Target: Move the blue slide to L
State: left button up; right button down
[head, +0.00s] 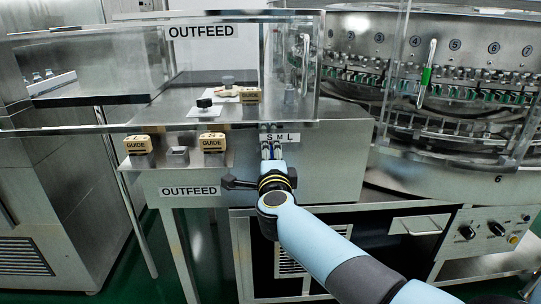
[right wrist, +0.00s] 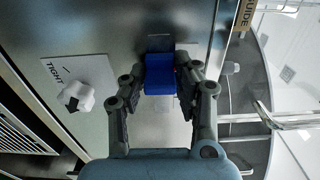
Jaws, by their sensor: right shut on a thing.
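The blue slide (right wrist: 160,75) sits in the right wrist view between the fingers of my right gripper (right wrist: 160,72), which is shut on it. In the head view my right gripper (head: 271,150) reaches the front of the metal outfeed panel, just below the white S M L label (head: 281,137). The gripper is at the left part of that label, under S and M, and to the left of L. The slide is largely hidden by the gripper in the head view, so its exact setting is hard to tell. My left gripper is not in view.
A white knob (right wrist: 77,96) marked TIGHT is beside the gripper in the right wrist view. GUIDE blocks (head: 138,145) stand on the outfeed ledge at left. The round washer (head: 440,80) with a glass guard is at right. A control box (head: 490,232) is lower right.

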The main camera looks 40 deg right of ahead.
aim_at(292, 149)
jog(key=s+d, duration=0.1)
jog(key=d+p, duration=0.1)
jog(key=s+d+p, duration=0.1)
jog(key=d, duration=0.1)
jog(key=shift+s+r, duration=0.1)
jog(key=shift+s, duration=0.2)
jog(key=shift+s+d+p, duration=0.15)
jog(key=shift+d+p, duration=0.15)
jog(key=shift+f, duration=0.2)
jog(key=c, duration=1)
grip_release()
jog(key=shift+s+d, duration=0.1)
jog(key=shift+d, duration=0.05)
